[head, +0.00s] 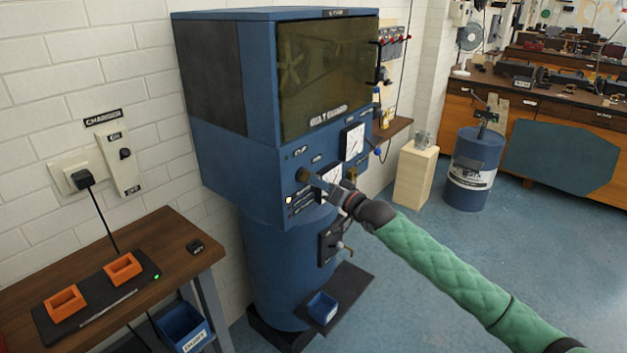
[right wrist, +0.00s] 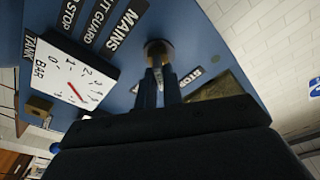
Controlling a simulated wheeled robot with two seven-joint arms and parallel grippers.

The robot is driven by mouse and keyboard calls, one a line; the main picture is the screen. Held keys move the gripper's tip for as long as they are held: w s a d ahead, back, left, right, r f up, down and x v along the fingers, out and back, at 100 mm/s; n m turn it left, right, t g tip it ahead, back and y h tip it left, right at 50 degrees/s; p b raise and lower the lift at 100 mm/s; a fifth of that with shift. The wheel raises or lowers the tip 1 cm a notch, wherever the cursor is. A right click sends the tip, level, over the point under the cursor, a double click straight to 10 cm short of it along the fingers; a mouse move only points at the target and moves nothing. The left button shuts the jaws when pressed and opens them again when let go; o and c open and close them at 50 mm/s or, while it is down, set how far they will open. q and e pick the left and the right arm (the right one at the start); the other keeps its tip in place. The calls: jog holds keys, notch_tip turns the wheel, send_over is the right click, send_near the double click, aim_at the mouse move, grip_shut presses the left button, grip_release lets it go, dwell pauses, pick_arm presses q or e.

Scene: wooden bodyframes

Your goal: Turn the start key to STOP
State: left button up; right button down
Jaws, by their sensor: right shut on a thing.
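The start key (right wrist: 157,50) sits in a round brass-coloured switch on the blue machine's front panel (right wrist: 125,85). In the head view the switch (head: 304,174) is at the panel's left. My right gripper (head: 318,181) reaches it from the right and is shut on the key. In the right wrist view its two fingers (right wrist: 158,88) close around the key, so most of the key is hidden. A "STOP" label (right wrist: 193,77) is beside the switch. I cannot read the key's exact angle. My left gripper is not in view.
A white pressure gauge (right wrist: 66,72) is close beside the switch. The blue machine (head: 220,160) has a dark guard window (head: 325,75) above the panel and a small blue tray (head: 322,307) below. A wooden table (head: 120,265) stands at left. Open floor (head: 440,260) lies at right.

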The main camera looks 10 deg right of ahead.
jog(key=n+y+b, duration=0.1)
jog(key=n+b, duration=0.1)
jog(key=n, duration=0.4)
jog(key=shift+r+n+g+b, duration=0.1)
jog(key=shift+n+g+b, duration=0.2)
jog(key=shift+n+g, duration=0.1)
jog(key=c, duration=1.9)
grip_release()
jog(key=shift+n, duration=0.4)
jog(key=o, duration=0.4)
jog(key=shift+a+r, duration=0.1)
jog(key=shift+o, duration=0.2)
jog(key=shift+f, duration=0.2)
